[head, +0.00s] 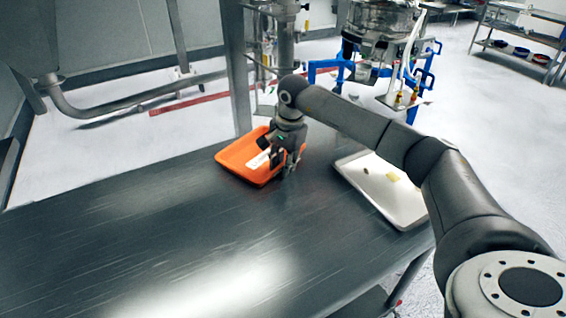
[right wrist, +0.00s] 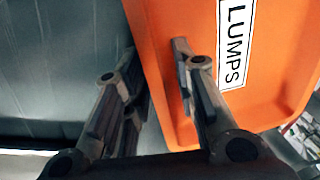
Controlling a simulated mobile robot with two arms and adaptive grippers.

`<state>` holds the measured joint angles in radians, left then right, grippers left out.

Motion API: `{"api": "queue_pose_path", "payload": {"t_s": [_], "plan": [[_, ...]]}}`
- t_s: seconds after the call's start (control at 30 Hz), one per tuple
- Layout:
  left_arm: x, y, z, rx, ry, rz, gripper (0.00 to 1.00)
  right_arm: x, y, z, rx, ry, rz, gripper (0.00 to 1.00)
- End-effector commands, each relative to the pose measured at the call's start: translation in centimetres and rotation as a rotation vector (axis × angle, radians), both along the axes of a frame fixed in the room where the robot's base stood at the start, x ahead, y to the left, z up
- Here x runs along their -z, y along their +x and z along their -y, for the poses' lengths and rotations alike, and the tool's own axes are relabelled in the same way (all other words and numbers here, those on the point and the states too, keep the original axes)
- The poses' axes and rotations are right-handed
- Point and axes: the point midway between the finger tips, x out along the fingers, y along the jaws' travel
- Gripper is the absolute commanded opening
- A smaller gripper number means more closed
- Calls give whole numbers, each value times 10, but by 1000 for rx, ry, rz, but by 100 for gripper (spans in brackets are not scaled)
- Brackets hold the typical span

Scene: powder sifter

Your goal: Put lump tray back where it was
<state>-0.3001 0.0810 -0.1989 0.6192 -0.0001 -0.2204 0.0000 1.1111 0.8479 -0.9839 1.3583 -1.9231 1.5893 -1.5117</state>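The orange lump tray (head: 237,157) sits on the dark table near its far edge, in the upper middle of the head view. In the right wrist view the tray (right wrist: 180,20) fills the right half and bears a white label reading LUMPS (right wrist: 234,40). My right gripper (head: 279,158) is down at the tray's near right side. In the right wrist view its fingers (right wrist: 160,75) stand apart, one outside the tray wall and one over the inside, with the wall between them. Whether either finger touches the wall is unclear. My left gripper is not in view.
A white tray (head: 408,207) with a few small pieces in it stands at the table's right end. The left and front of the dark table (head: 130,235) are clear. A metal post (head: 236,70) and the sifter machine (head: 385,25) stand behind the table.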

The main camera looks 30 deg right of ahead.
Motion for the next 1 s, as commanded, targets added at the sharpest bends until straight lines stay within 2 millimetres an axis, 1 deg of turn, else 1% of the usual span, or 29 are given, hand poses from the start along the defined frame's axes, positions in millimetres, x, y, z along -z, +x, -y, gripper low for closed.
{"api": "queue_pose_path", "payload": {"t_s": [0.23, 0.33, 0.37, 0.47, 0.7, 0.8, 0.9, 1.0], "plan": [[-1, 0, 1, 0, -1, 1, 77, -1, 0, 0, 0, 0, 0, 27], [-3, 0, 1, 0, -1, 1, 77, -6, 0, 0, 0, 1, 2, 27], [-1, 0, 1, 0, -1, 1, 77, -8, 0, 0, 0, 0, 3, 27], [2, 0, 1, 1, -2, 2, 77, -24, -1, 1, 0, 1, 6, 27], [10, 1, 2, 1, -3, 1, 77, -76, -8, 4, -1, -1, 4, 27], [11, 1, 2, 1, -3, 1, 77, -95, -11, 4, 0, 1, 5, 27], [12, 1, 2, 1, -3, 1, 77, -109, -13, 5, 0, 0, 4, 27], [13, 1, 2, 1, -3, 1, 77, -118, -14, 5, 0, 0, 1, 27]]}}
